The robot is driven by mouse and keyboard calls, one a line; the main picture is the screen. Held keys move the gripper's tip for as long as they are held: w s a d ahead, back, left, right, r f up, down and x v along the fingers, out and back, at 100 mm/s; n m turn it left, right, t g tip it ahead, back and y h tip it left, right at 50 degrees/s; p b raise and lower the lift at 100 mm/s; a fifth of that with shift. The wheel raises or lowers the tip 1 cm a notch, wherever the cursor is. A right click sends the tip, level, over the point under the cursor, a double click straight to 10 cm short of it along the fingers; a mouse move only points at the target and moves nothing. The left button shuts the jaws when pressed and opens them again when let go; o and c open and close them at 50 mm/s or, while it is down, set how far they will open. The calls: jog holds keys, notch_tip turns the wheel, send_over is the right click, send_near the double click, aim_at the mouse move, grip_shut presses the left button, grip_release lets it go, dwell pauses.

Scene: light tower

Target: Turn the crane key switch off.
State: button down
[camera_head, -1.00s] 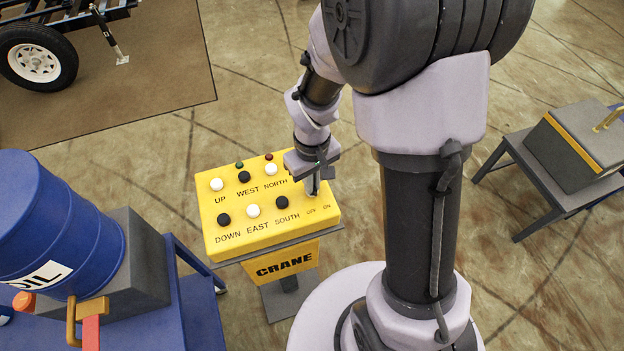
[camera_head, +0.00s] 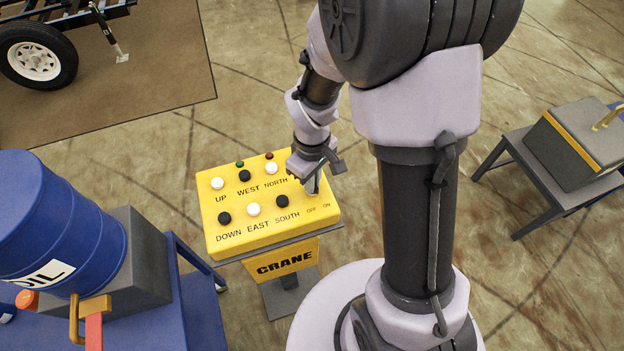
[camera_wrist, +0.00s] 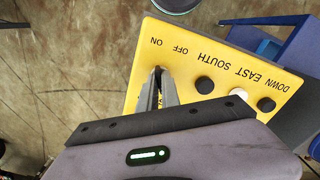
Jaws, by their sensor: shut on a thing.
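The yellow crane control box (camera_head: 207,208) stands in the middle of the head view; its top also fills the upper part of the wrist view (camera_wrist: 178,30). It has several white and black buttons and printed OFF and ON labels near its right end. My gripper (camera_head: 313,188) is down at that end, just behind the labels. In the wrist view my gripper's fingers (camera_wrist: 160,80) are closed together on the crane key switch beside the ON and OFF labels. The fingers hide nearly all of the key, so its exact angle cannot be told.
A blue oil drum (camera_head: 60,225) and a blue cart (camera_head: 190,310) stand at left. A grey box on a small table (camera_head: 530,165) is at right. A wheeled trailer (camera_head: 40,55) is at top left. Open floor lies behind the box.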

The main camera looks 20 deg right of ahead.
jog(key=c, duration=1.6)
grip_release()
jog(key=shift+o, duration=0.2)
notch_tip(320, 180, up, 18)
jog(key=p, duration=0.5)
jog(key=shift+f, duration=0.25)
jog(key=s+a+f+m+t+y+b, duration=0.1)
jog(key=s+a+f+m+t+b, duration=0.1)
jog(key=s+m+b, duration=0.3)
jog(key=s+a+f+m+t+y+b, duration=0.1)
jog(key=s+f+m+t+b, duration=0.2)
jog(key=b, duration=1)
jog(key=s+f+m, duration=0.2)
jog(key=s, duration=0.2)
jog(key=shift+s+a+f+m+t, duration=0.15)
jog(key=shift+s+a+m+t, duration=0.15)
jog(key=shift+s+a+t, duration=0.1)
